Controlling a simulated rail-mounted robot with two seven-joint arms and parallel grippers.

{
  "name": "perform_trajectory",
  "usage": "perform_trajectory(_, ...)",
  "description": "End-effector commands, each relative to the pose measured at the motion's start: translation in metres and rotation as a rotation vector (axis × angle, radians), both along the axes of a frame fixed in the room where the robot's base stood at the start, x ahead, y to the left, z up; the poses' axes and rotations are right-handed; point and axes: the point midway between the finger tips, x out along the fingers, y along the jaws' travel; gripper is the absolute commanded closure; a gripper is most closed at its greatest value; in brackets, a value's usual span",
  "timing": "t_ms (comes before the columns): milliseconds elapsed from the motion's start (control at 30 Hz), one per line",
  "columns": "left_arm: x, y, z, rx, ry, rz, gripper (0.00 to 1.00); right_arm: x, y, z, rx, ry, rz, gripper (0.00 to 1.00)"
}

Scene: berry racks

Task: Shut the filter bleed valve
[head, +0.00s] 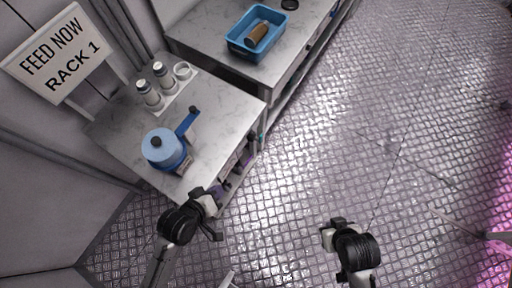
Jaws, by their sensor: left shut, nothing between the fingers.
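A light-blue round filter housing (161,147) with a black knob on top stands on the near grey bench. A darker blue lever (188,122) with a dark tip sticks out from it to the upper right over the bench top; it appears to be the bleed valve handle. My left gripper (211,211) is shut and empty, beyond the bench's near corner, below and right of the housing and apart from it. My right gripper (332,231) hangs over open floor, far from the bench; its finger gap is not clear.
A "FEED NOW RACK 1" sign (58,55) rises at the left. A blue bin (259,33) holding a brown item sits on the farther bench (205,30).

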Motion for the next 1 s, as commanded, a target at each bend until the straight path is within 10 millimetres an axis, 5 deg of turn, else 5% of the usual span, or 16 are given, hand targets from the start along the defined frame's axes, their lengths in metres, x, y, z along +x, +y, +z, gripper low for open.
perform_trajectory(33, 0.005, -0.003, -0.026, -0.04, -0.008, 0.013, 1.0, 0.0, -0.001, -0.027, -0.002, 0.0, 0.001, 1.0)
perform_trajectory(500, 0.042, -0.031, -0.133, -0.475, -0.023, 0.161, 1.0, 0.0, -0.001, -0.143, -0.002, -0.001, 0.001, 1.0)
perform_trajectory(1000, 0.072, -0.032, -0.222, -0.851, -0.018, 0.29, 1.0, 0.0, 0.002, -0.241, 0.007, -0.001, -0.004, 1.0)
